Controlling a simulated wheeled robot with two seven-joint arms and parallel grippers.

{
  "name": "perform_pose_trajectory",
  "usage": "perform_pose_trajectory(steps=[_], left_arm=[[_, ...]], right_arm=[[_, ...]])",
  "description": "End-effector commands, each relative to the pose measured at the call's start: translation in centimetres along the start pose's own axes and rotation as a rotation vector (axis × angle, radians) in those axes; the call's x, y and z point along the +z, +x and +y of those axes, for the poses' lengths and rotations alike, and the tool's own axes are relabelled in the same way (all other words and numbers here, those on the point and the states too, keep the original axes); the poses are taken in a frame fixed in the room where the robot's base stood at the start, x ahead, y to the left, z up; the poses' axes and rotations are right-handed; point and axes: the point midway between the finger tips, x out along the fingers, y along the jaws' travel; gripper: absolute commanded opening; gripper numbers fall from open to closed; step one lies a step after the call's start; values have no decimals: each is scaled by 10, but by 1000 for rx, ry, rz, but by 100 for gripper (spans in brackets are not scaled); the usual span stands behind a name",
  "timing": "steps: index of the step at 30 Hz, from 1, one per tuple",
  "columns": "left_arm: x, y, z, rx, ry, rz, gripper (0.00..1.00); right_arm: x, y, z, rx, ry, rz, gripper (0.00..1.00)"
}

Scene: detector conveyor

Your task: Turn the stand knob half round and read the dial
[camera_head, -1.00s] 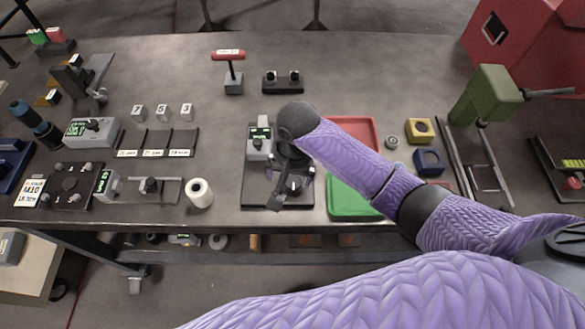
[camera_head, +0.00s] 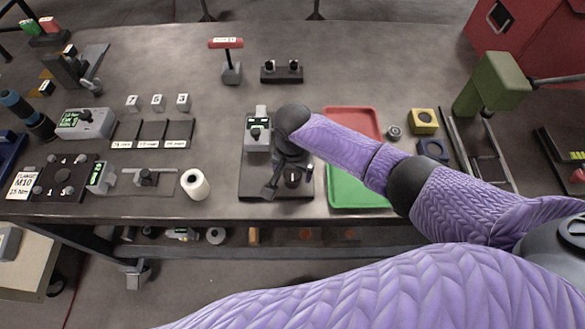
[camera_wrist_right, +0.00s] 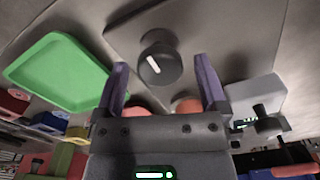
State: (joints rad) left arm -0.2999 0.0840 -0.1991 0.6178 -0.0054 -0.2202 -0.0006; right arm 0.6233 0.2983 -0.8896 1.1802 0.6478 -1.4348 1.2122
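The stand is a dark base plate (camera_head: 248,183) on the table, with a grey unit with a small green display (camera_head: 257,122) at its back; its reading is too small to tell. A round dark knob (camera_head: 292,179) sits near its front, partly hidden by my right gripper (camera_head: 278,186). In the right wrist view the knob (camera_wrist_right: 158,62) has a white line on top, slightly tilted. My right gripper (camera_wrist_right: 160,70) is open, its purple fingers on either side of the knob in the picture; the knob looks just beyond the fingertips, and no contact shows. My left gripper is not in view.
A green tray (camera_head: 350,193) and a red tray (camera_head: 352,117) lie right of the stand, partly under my right arm. A white roll (camera_head: 195,184) stands left of it. A black two-knob block (camera_head: 282,72) and red-handled tool (camera_head: 230,66) stand behind.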

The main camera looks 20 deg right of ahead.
Motion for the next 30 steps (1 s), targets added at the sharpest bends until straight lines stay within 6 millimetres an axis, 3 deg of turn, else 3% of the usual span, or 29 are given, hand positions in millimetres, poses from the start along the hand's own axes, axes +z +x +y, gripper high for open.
perform_pose_trajectory(steps=[1, 2, 12, 22, 30], left_arm=[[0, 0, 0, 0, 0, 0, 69], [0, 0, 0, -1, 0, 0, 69], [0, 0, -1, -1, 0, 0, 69], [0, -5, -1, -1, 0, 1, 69], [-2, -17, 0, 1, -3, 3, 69]], right_arm=[[0, 0, 0, 0, 0, 0, 79], [0, 0, 0, 0, 0, 0, 73], [0, 0, 0, 1, 0, 0, 1], [0, -1, 1, 2, -53, -1, 0], [0, -2, 0, 2, -246, -2, 0]])
